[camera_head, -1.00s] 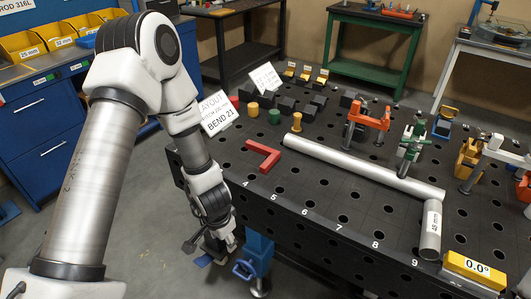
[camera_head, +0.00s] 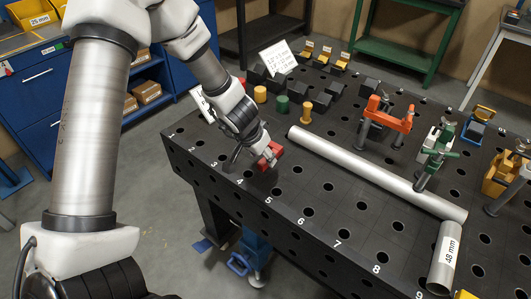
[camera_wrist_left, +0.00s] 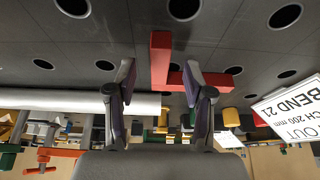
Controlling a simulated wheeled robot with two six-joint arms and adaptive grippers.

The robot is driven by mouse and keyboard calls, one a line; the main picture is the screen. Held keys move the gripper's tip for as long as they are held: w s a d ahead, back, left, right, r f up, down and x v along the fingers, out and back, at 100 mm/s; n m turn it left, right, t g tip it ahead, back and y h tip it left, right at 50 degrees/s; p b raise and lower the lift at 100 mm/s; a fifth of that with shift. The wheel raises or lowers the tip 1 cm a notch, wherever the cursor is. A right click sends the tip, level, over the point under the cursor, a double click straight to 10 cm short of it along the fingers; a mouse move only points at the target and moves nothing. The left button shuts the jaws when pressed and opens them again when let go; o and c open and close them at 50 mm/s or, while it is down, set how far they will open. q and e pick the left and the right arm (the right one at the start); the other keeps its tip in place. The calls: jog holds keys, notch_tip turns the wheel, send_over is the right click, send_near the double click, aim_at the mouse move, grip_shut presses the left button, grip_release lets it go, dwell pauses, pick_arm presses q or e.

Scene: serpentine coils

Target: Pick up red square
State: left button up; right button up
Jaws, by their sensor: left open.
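The red square (camera_head: 277,149) is an L-shaped piece on the dark perforated table, near its front edge by the numbers 4 and 5. My left gripper (camera_head: 268,157) is right at it and hides much of it in the head view. In the left wrist view my gripper's two fingers (camera_wrist_left: 160,88) are spread apart. My right gripper is not in view.
A long steel tube (camera_head: 370,170) lies right of the red square, with a short 48 mm piece (camera_head: 446,257) at its end. An orange clamp (camera_head: 386,118) and a green clamp (camera_head: 436,155) stand behind it. Yellow and green cylinders (camera_head: 282,104) stand behind the gripper.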

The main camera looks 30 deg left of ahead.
pick_arm(q)
jog(key=x, duration=0.2)
jog(key=b+x, duration=0.1)
jog(key=x, duration=0.1)
jog(key=shift+w+r, duration=0.2)
jog(key=shift+w, duration=0.05)
jog(key=shift+s+r, duration=0.25)
jog(key=shift+r, duration=0.1)
jog(key=shift+s, duration=0.1)
jog(key=c, duration=0.5)
grip_shut()
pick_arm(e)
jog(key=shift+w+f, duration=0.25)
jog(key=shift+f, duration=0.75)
pick_arm(q)
jog(key=shift+r, duration=0.1)
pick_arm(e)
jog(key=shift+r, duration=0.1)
